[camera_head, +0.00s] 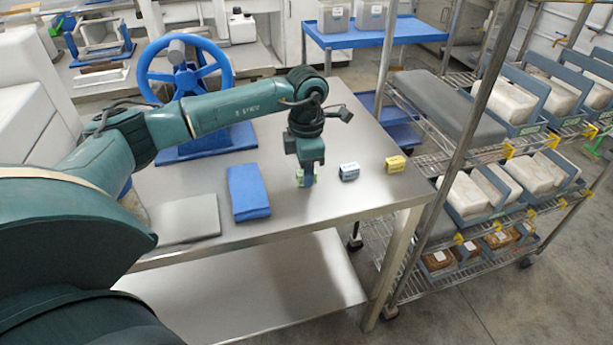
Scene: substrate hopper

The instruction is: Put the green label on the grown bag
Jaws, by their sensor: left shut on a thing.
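My left gripper (307,178) points straight down over the steel table and is shut on the green label (312,180). The green label is a small block, partly hidden by the fingers, at or just above the table top; I cannot tell if it touches. A blue label (348,172) and a yellow label (396,164) stand in a row to its right. On the wire rack at the right, whitish bags (468,194) sit in blue-grey trays, with more whitish bags (507,101) on the shelf above. Brown bags (437,260) with white patches sit on the lowest shelf. My right gripper is out of view.
A blue folded cloth (248,192) and a grey flat sheet (185,219) lie on the steel table (270,222). A blue handwheel device (222,66) stands behind my arm. A rack post (460,140) rises between table and shelves. A blue cart (385,34) is at the back.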

